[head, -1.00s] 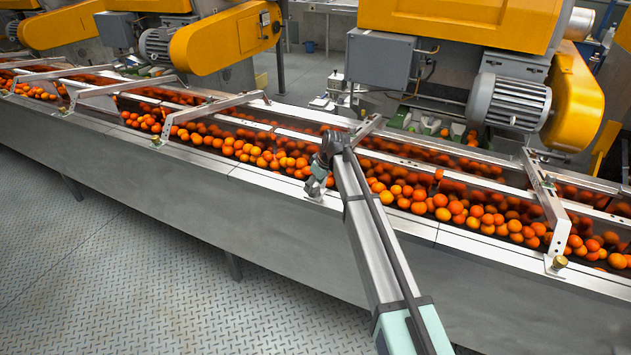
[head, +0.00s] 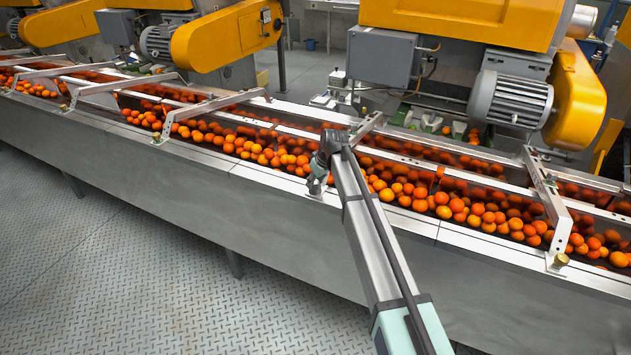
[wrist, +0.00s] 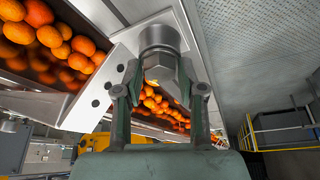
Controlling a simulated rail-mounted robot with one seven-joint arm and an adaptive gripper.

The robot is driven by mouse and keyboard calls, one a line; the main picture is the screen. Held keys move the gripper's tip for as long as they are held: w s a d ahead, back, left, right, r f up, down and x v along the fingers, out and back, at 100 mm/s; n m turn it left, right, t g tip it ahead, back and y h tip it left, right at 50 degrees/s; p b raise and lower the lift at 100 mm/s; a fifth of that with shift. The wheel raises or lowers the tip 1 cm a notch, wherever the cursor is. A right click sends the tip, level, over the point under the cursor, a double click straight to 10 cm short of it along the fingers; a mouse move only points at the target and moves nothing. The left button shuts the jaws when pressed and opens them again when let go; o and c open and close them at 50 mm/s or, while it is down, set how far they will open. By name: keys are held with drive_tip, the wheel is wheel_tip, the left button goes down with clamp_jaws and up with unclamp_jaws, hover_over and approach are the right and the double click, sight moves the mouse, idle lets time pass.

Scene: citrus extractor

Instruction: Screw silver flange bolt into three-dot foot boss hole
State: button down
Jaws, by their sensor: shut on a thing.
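In the wrist view, the silver flange bolt (wrist: 160,38) is between the two fingers of my gripper (wrist: 160,78), which is shut on its head. The bolt's flange end is up against or very close to the pale foot plate (wrist: 128,48). Three dark dots run in a row along that plate, left of the bolt. The boss hole and the bolt's thread are hidden, so I cannot tell how deep the bolt sits. In the head view, my gripper (head: 317,182) is small at the conveyor's front ledge, by the foot of a bracket; the bolt cannot be made out there.
Oranges (head: 400,190) fill the trough behind the ledge. A metal bracket (head: 545,200) with a brass-coloured bolt (head: 560,260) at its foot stands to the right. Yellow extractor machines (head: 455,20) stand behind. The floor in front (head: 130,260) is clear.

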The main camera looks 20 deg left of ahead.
drive_tip(key=shift+m, duration=0.7)
drive_tip(key=c, duration=0.6)
unclamp_jaws()
drive_tip(key=shift+t, duration=0.3)
drive_tip(key=v, duration=1.2)
drive_tip(key=shift+a, duration=0.1)
